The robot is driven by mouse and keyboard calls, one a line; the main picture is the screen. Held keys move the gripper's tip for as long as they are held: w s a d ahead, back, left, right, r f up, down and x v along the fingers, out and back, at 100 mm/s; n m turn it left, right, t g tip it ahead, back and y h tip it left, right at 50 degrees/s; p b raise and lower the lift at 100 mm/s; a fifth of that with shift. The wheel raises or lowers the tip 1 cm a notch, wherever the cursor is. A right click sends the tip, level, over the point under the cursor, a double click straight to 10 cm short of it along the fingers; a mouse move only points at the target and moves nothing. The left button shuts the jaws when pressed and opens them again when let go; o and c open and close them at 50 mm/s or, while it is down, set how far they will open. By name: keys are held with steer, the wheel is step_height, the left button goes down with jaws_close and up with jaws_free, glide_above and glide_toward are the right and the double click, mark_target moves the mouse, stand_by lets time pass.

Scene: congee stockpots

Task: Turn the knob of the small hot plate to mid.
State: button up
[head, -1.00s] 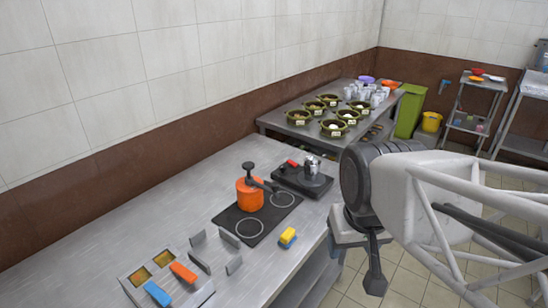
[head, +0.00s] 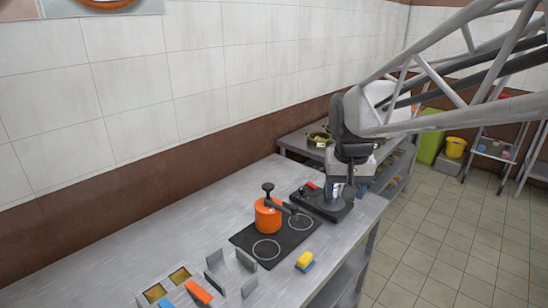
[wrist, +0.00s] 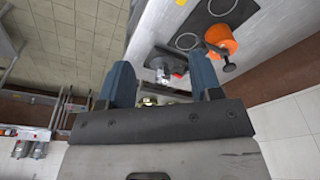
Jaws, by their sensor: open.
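The small hot plate (head: 335,213) is a dark flat unit on the metal counter, at the far right corner beside the two-ring cooktop. A silver pot stands on it, partly covered by my arm in the head view. The hot plate also shows in the wrist view (wrist: 184,66), between and beyond the fingers. My gripper (head: 350,186) is above the hot plate's right side, with the fingers apart and nothing between them. In the wrist view the two blue fingers (wrist: 163,85) are spread wide. The knob and its setting cannot be made out.
An orange pot (head: 267,216) with a black handle stands on the black cooktop (head: 245,241). A yellow and blue sponge (head: 305,261) lies near the counter edge. A second table with green bowls (head: 318,137) is behind.

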steer(key=w+f, duration=0.2)
steer(key=w, duration=1.1)
steer(key=m+g, duration=0.2)
glide_above(302, 188)
steer(key=f, duration=2)
steer(key=shift+s+a+f, duration=0.1)
steer(key=shift+s+f, duration=0.1)
steer(key=shift+s, duration=0.1)
steer(key=shift+w+f, duration=0.25)
steer(key=shift+f, duration=0.05)
steer(key=shift+f, duration=0.1)
steer(key=shift+s+f, duration=0.1)
steer(key=shift+f, duration=3.7)
steer(key=c, duration=0.9)
